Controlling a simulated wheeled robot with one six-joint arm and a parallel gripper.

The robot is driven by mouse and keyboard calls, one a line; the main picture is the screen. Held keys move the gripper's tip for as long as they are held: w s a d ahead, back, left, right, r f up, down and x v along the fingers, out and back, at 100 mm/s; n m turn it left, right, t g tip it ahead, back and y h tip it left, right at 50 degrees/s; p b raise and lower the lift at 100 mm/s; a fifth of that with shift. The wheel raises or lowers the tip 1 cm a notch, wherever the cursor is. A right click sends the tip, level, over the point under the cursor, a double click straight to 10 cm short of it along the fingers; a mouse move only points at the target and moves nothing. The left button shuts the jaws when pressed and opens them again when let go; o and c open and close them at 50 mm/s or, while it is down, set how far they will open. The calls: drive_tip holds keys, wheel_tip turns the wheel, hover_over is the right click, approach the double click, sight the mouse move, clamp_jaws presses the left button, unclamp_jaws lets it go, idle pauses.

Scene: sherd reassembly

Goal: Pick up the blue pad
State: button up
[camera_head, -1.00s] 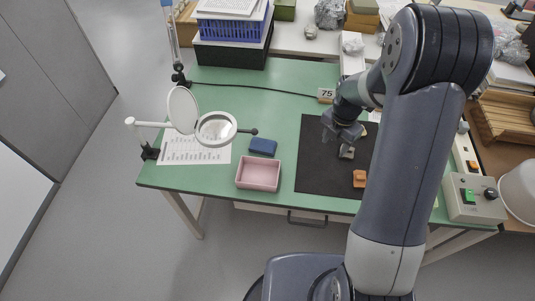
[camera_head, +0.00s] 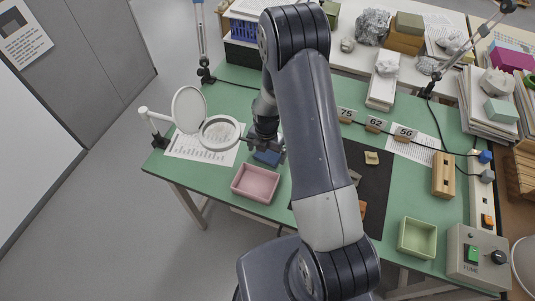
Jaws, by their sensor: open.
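The blue pad (camera_head: 267,158) lies on the green table just behind the pink tray (camera_head: 239,194). It is partly covered by my gripper (camera_head: 268,153). My gripper points down right at the pad, with its jaws open. The fingertips are small and dark here, and I cannot tell whether they touch the pad or are just above it.
A magnifier (camera_head: 220,132) on a stand is close to the left of my gripper. A black mat (camera_head: 377,190) with a beige sherd (camera_head: 372,158) lies to the right, partly behind my arm. A green tray (camera_head: 417,238) stands at the front right.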

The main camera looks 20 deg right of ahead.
drive_tip(key=shift+f, duration=0.75)
drive_tip(key=c, duration=0.9)
